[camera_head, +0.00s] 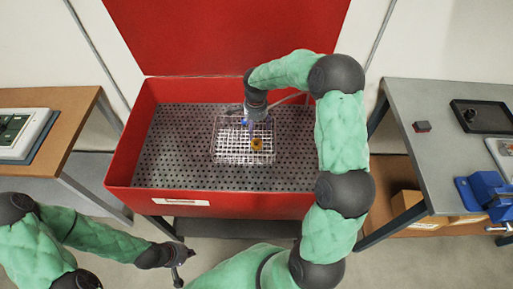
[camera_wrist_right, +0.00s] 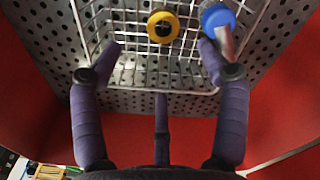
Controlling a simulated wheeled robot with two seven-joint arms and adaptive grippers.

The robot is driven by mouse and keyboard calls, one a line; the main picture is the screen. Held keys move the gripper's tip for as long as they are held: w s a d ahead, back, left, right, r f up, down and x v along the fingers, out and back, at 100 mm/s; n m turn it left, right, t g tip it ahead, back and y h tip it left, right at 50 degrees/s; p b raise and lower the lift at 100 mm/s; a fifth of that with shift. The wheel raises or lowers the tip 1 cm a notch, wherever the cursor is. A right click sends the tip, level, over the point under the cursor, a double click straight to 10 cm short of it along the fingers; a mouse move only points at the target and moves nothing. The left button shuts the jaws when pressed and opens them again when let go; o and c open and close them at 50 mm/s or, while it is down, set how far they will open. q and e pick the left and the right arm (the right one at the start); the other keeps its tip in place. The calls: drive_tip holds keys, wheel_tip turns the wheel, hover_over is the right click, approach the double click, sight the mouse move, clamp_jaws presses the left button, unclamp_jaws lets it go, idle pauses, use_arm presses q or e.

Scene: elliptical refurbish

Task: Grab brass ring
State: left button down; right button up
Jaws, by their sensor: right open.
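The brass ring (camera_head: 257,144) is a small yellow ring in a white wire basket (camera_head: 216,150) inside the red tub. In the right wrist view the ring (camera_wrist_right: 163,27) has a dark centre and shows beyond the gap between my fingertips. My right gripper (camera_wrist_right: 160,48) is open and empty, with purple fingers spread over the basket. In the head view my right gripper (camera_head: 249,124) is over the basket's back part, behind the ring, and small. My left gripper (camera_head: 180,263) is low in front of the tub, away from the basket; its jaws are too small to read.
A blue part with a metal stem (camera_wrist_right: 218,18) is in the basket close to my right finger. The red tub (camera_head: 120,165) has high walls, a perforated floor and a raised lid behind. A grey bench (camera_head: 420,95) stands right, a wooden one (camera_head: 75,120) left.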

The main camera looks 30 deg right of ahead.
drive_tip(key=b, duration=0.2)
hover_over(257, 142)
drive_tip(key=f, duration=0.6)
drive_tip(key=shift+s+a, duration=0.15)
drive_tip(key=shift+a, duration=0.15)
wheel_tip(257, 142, down, 5)
drive_tip(key=shift+d+f+b, duration=0.1)
drive_tip(key=shift+d+b, duration=0.05)
drive_tip(key=shift+b, duration=0.5)
drive_tip(key=c, duration=1.5)
